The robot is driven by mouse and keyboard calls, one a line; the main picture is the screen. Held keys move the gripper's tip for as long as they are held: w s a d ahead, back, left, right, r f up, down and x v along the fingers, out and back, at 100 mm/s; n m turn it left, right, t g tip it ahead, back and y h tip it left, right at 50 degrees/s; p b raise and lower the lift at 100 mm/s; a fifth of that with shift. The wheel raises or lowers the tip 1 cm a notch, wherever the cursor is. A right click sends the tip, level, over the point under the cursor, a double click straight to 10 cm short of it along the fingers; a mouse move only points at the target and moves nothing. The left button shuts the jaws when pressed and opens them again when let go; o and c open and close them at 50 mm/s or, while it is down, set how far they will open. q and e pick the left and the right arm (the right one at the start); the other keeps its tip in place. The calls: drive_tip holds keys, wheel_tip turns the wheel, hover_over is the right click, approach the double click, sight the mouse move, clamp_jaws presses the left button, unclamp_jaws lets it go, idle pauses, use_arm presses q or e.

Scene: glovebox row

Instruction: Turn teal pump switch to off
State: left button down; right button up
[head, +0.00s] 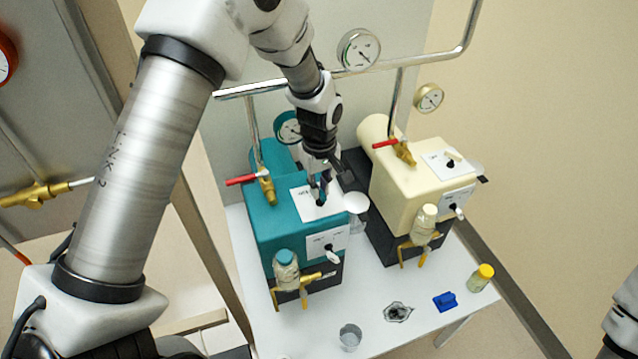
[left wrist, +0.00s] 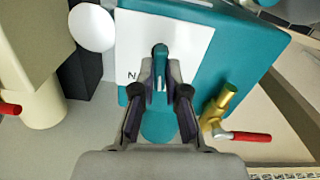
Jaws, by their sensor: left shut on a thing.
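The teal pump (head: 270,222) stands on the white table, with a white label plate (head: 302,199) on its top. My left gripper (head: 320,190) reaches down onto this plate. In the left wrist view my left gripper (left wrist: 160,80) is shut on the small dark teal switch (left wrist: 160,51) that stands up from the plate (left wrist: 190,50). The printing on the plate is mostly hidden; only an "N" shows beside the fingers. My right gripper is out of view; only part of that arm shows at the lower right.
A cream pump (head: 412,200) stands to the right. A red-handled valve (head: 265,185) is just left of my gripper. A second knob (head: 331,254) is on the teal pump's front, beside a bottle (head: 286,270). A yellow-capped jar (head: 482,278) and blue block (head: 445,301) lie in front.

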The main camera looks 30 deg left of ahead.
sight(321, 191)
use_arm(q)
drive_tip(key=shift+s+f+n+p, duration=0.15)
drive_tip(key=shift+n+p, duration=0.15)
drive_tip(key=shift+n, duration=0.75)
drive_tip(key=shift+s+n+p, duration=0.1)
drive_tip(key=shift+n+p, duration=0.2)
drive_tip(key=shift+n, duration=0.75)
drive_tip(key=c, duration=1.2)
unclamp_jaws()
drive_tip(key=shift+d, duration=0.1)
drive_tip(key=shift+w+d, duration=0.1)
drive_tip(key=shift+r, duration=0.2)
drive_tip(key=shift+r, duration=0.3)
wheel_tip(321, 191, up, 11)
